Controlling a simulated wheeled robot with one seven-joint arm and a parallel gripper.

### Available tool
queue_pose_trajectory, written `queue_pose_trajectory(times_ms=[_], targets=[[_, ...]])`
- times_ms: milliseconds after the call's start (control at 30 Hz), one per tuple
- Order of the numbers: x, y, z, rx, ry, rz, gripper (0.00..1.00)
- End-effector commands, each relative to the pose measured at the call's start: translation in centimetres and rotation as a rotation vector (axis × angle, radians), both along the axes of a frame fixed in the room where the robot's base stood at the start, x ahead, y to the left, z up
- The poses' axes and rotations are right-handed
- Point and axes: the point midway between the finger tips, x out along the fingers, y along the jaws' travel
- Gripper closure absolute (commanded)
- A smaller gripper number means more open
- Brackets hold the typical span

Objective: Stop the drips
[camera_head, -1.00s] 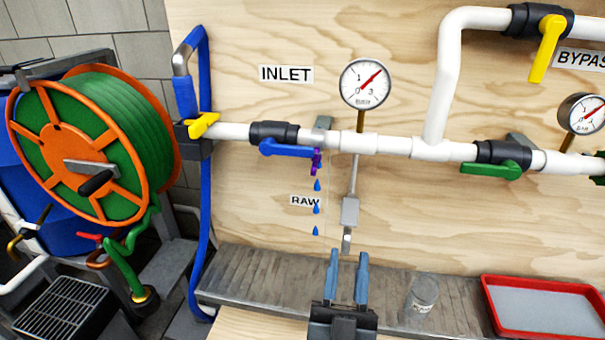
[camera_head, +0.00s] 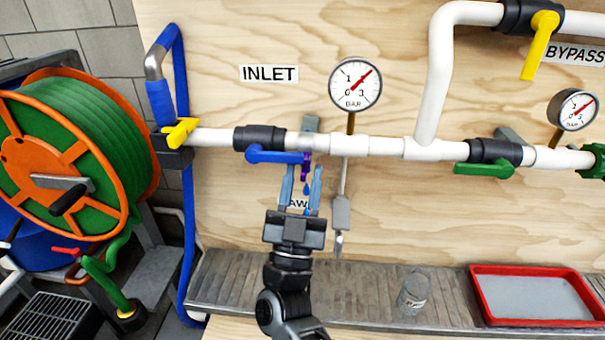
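Blue drips (camera_head: 306,189) fall below a small purple tap (camera_head: 306,166) under the white inlet pipe (camera_head: 347,145), by the RAW label. My gripper (camera_head: 302,176) is raised in front of the board. Its two blue-grey fingers are apart and point up, one on each side of the purple tap and drips in the picture. I cannot tell whether they touch it. The gripper partly hides the RAW label (camera_head: 297,203). A blue-handled valve (camera_head: 279,156) is just left of the tap, its handle along the pipe. A green-handled valve (camera_head: 485,169) is farther right.
A yellow-handled bypass valve (camera_head: 541,45) is at upper right. Gauges (camera_head: 355,84) stand on the pipe. A grey tool (camera_head: 341,212) hangs right of my gripper. A glass jar (camera_head: 413,291) and red tray (camera_head: 535,321) are on the bench. A hose reel (camera_head: 60,165) is left.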

Motion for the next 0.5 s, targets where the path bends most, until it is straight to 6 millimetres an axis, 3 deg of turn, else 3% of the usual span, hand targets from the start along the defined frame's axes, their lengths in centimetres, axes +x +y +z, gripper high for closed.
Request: queue_pose_trajectory(times_ms=[300, 500], targets=[[0.19, -0.01, 0.15, -0.001, 0.001, 0.001, 0.66], [0.18, -0.01, 0.15, -0.001, 0.001, 0.001, 0.85]])
